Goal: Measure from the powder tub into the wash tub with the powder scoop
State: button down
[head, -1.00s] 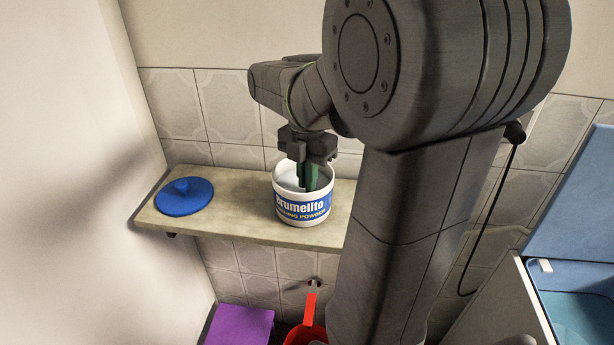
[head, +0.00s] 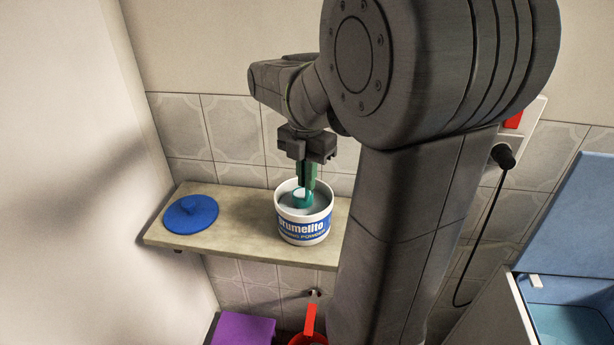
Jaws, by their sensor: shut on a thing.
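The white powder tub (head: 304,232) with a blue printed band stands open on a shelf, pale powder inside. My gripper (head: 307,177) points down above the tub's mouth, shut on the teal powder scoop (head: 303,200). The scoop's bowl is within the tub's rim and shows something white in it; how full it is cannot be told. The scoop's handle is mostly hidden by the fingers. At the lower right, an open blue-lidded washer shows its teal-blue wash tub (head: 580,322), cut off by the picture's edge.
A blue round lid (head: 190,214) lies on the shelf (head: 237,240) left of the tub. Below are a purple box (head: 243,331) and a red-handled thing (head: 311,322). The washer's raised lid (head: 575,215) and a black plug with cable (head: 504,156) are at the right.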

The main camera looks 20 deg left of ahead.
jog(key=shift+w+a+r+p, duration=0.1)
jog(key=shift+r+p, duration=0.8)
jog(key=shift+r, duration=0.25)
jog(key=shift+w+a+r+p, duration=0.1)
jog(key=shift+r+p, duration=0.8)
jog(key=shift+r, duration=0.2)
notch_tip(320, 180, up, 5)
jog(key=p, duration=0.4)
jog(key=shift+p, duration=0.3)
